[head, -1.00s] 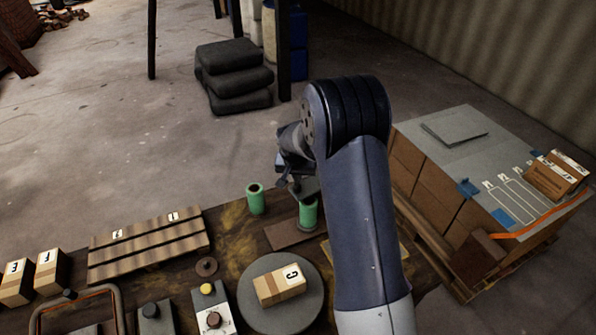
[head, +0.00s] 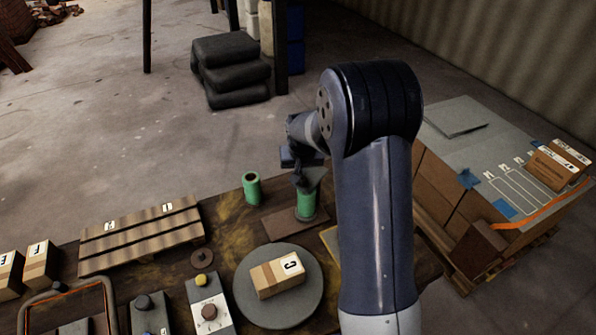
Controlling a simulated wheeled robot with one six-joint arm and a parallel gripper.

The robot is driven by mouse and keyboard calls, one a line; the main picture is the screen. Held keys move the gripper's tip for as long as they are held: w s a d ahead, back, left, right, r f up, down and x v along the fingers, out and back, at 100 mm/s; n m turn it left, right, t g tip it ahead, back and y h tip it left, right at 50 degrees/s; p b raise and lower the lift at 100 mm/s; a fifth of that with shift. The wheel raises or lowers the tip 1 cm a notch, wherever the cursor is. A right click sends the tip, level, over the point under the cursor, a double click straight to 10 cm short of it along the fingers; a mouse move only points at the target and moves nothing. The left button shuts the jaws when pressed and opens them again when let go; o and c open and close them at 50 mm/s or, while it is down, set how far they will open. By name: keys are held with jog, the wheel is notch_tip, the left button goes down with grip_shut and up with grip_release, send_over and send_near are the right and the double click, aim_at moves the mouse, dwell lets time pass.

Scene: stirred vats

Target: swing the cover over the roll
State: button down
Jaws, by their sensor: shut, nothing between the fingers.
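A green roll (head: 306,206) stands upright on a flat brown board (head: 280,226) near the far edge of the table. A dark flat piece (head: 315,177), which may be the cover, shows at the top of this roll, partly hidden by my gripper. I cannot tell whether it lies over the roll or stands beside it. A second green roll (head: 252,188) with an open top stands upright to the left. My gripper (head: 301,185) is shut and empty, pointing down at the top of the roll on the board. I cannot tell whether it touches the dark piece.
A round grey turntable (head: 246,310) bears a box marked C (head: 277,275). A ribbed brown rack (head: 140,235), control boxes (head: 210,308) and boxes marked E and F (head: 38,264) are to the left. Stacked cartons (head: 435,170) stand at the right, beyond my arm.

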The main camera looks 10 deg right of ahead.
jog(key=shift+r, duration=0.15)
jog(key=b+v, duration=0.1)
jog(key=v, duration=0.9)
jog(key=shift+r, duration=0.3)
jog(key=shift+s, duration=0.1)
jog(key=p+x, duration=0.1)
jog(key=x, duration=0.9)
jog(key=shift+f, duration=0.4)
jog(key=shift+w+a+r+p, duration=0.1)
jog(key=shift+w+p, duration=0.2)
jog(key=shift+p, duration=0.15)
jog(key=shift+w+a, duration=0.1)
jog(key=shift+w, duration=0.1)
jog(key=shift+s, duration=0.1)
